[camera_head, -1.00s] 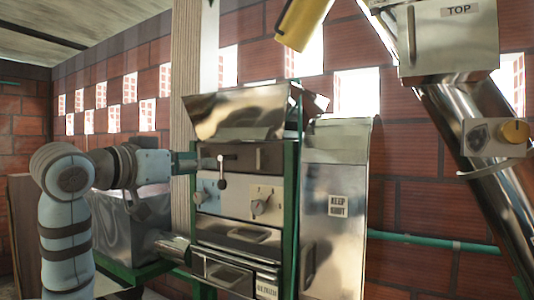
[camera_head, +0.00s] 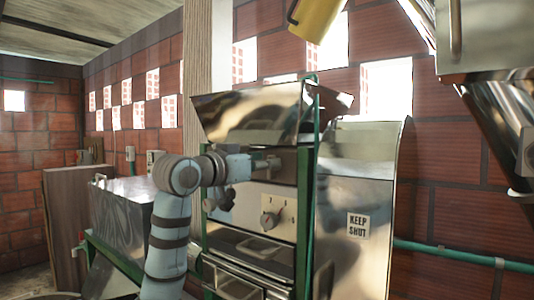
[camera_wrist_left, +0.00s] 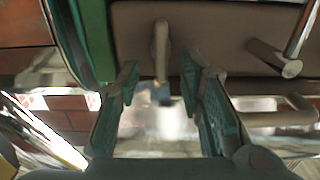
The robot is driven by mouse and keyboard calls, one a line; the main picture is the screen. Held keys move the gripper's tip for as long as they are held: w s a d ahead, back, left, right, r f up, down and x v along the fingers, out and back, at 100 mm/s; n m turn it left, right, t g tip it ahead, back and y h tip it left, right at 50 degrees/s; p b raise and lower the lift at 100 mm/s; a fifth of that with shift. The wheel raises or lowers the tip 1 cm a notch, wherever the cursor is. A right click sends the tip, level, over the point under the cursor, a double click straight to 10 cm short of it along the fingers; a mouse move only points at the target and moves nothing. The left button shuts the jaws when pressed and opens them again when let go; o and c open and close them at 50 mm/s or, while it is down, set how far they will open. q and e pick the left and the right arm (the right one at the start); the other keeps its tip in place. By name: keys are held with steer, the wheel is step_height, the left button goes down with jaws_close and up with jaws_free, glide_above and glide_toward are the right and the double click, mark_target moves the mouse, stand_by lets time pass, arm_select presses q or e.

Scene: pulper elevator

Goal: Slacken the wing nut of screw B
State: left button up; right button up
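The steel machine in the head view has a light panel with a grey winged knob (camera_head: 270,217) beside small digits. No label naming screw B is readable, so I cannot tell which part is its wing nut. My left gripper (camera_head: 272,162) is at the dark upper face of the machine, above that knob. In the left wrist view my left gripper (camera_wrist_left: 163,88) is open, its two green-padded fingers apart. A slim upright metal piece (camera_wrist_left: 161,50) shows beyond and between the fingertips, against a dark plate. I cannot tell if they touch it. My right gripper is out of view.
A steel hopper (camera_head: 250,112) tops the machine. Right of it stands a steel cover with a "KEEP SHUT" label (camera_head: 358,224). A steel bin (camera_head: 125,215) stands left of my arm. In the wrist view, a bar with a round end (camera_wrist_left: 288,66) sits right of the fingers.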

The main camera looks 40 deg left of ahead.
arm_select(q)
steer(key=shift+w, duration=0.65)
steer(key=shift+s+a, duration=0.1)
steer(key=shift+s, duration=0.1)
steer(key=shift+c, duration=1)
jaws_close()
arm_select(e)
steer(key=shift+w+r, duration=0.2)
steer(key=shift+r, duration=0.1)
